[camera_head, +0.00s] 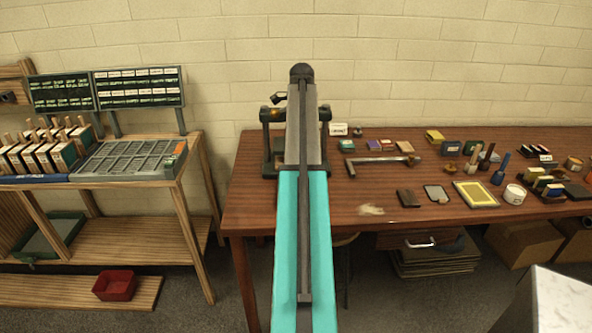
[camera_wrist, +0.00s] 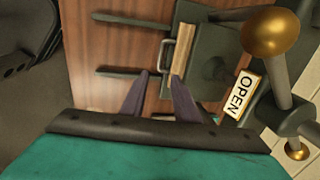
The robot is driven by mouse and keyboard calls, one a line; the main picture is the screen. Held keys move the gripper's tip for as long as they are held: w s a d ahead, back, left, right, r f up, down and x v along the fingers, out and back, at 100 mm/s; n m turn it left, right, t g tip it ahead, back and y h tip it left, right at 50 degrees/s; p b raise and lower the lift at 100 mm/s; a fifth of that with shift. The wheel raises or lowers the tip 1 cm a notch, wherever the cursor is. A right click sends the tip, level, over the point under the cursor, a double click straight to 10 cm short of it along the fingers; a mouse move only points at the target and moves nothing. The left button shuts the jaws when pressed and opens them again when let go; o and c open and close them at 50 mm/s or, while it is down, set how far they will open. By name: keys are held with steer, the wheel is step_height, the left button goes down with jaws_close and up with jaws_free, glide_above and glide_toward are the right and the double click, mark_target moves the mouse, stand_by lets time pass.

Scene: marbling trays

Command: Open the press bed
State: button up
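In the wrist view a dark green press bed (camera_wrist: 207,85) lies over the brown table. A label reading OPEN (camera_wrist: 241,94) stands at the bed's right. My gripper (camera_wrist: 160,80) has its two dark purple fingers apart with nothing seen between them. The fingertips are near the handle's lower end; I cannot tell whether they touch it. In the head view the dark press frame (camera_head: 268,140) is partly hidden behind my arm, and my gripper is hidden.
A brass ball knob (camera_wrist: 270,33) on a grey lever stands right of the bed. The wooden table (camera_head: 385,205) holds a metal bar tool (camera_head: 378,161), a yellow-framed tray (camera_head: 476,194) and several small blocks. A rack (camera_head: 130,160) stands left. The table's front edge is mostly clear.

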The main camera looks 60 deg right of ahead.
steer(key=shift+w+f, duration=0.15)
steer(key=shift+w+d+f+p, duration=0.3)
steer(key=shift+f+p, duration=0.25)
steer(key=shift+f, duration=1.65)
steer(key=shift+w+d+f+p, duration=0.15)
steer(key=shift+d+f+p, duration=0.3)
steer(key=shift+f, duration=1.8)
steer(key=shift+w+d+f+p, duration=0.2)
steer(key=shift+f+p, duration=0.45)
steer(key=shift+f, duration=1.55)
steer(key=shift+c, duration=0.3)
steer(key=shift+w+a, duration=0.1)
jaws_close()
